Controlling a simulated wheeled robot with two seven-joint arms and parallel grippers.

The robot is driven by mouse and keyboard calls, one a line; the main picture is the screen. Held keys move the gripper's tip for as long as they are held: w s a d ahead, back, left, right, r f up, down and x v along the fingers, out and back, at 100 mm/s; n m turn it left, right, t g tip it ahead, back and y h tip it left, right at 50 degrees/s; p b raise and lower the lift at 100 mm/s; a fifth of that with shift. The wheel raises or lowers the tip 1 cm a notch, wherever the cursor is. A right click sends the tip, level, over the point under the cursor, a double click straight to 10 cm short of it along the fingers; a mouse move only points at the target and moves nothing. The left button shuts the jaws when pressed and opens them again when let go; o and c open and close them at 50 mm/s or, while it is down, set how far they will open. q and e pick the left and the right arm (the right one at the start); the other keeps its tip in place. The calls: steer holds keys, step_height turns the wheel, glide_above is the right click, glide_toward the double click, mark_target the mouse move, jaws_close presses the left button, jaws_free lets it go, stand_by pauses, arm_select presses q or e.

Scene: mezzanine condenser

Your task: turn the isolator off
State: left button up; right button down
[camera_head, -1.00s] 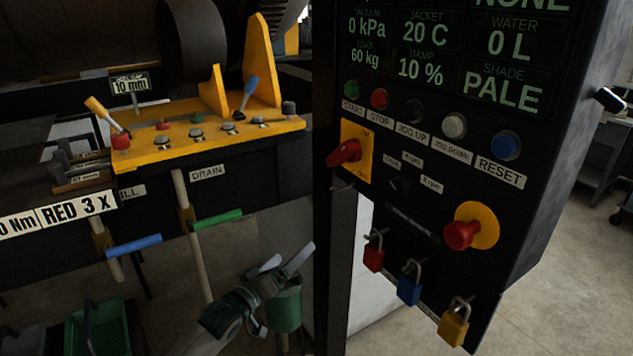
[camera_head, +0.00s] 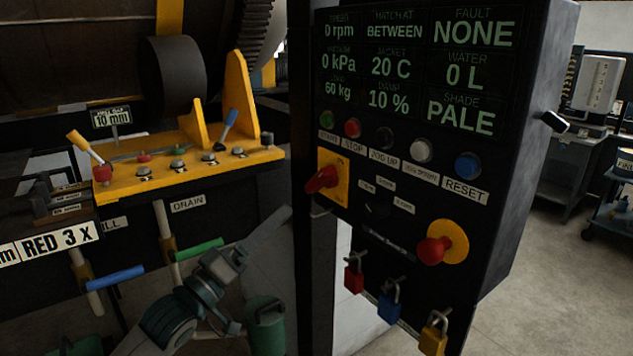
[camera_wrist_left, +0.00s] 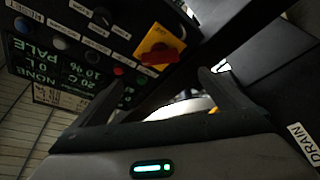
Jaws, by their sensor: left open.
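The isolator is a red rotary handle (camera_head: 322,180) on a yellow plate (camera_head: 340,165), at the left edge of the black control panel (camera_head: 400,225). Its handle lies sideways, slightly slanted; the plate's markings are too small to read. My left gripper (camera_head: 278,225) is open and empty, below and left of the isolator, apart from it. In the left wrist view the red handle (camera_wrist_left: 158,57) on its yellow plate shows ahead, between and beyond the open fingertips (camera_wrist_left: 163,78). My right gripper is not in view.
A red mushroom button (camera_head: 434,250) sits lower right on the panel. Red (camera_head: 353,280), blue (camera_head: 389,307) and yellow (camera_head: 433,340) padlocks hang below. A yellow lever bench (camera_head: 190,165) and a green-handled drain valve (camera_head: 198,249) are left. A dark post stands beside the panel.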

mark_target(314, 184)
arm_select(q)
steer(key=p+x, duration=0.5)
steer(key=x, duration=1)
steer(key=shift+w+d+r, duration=0.1)
steer(key=shift+w+d, duration=0.5)
steer(key=shift+w, duration=0.15)
steer(key=c, duration=1)
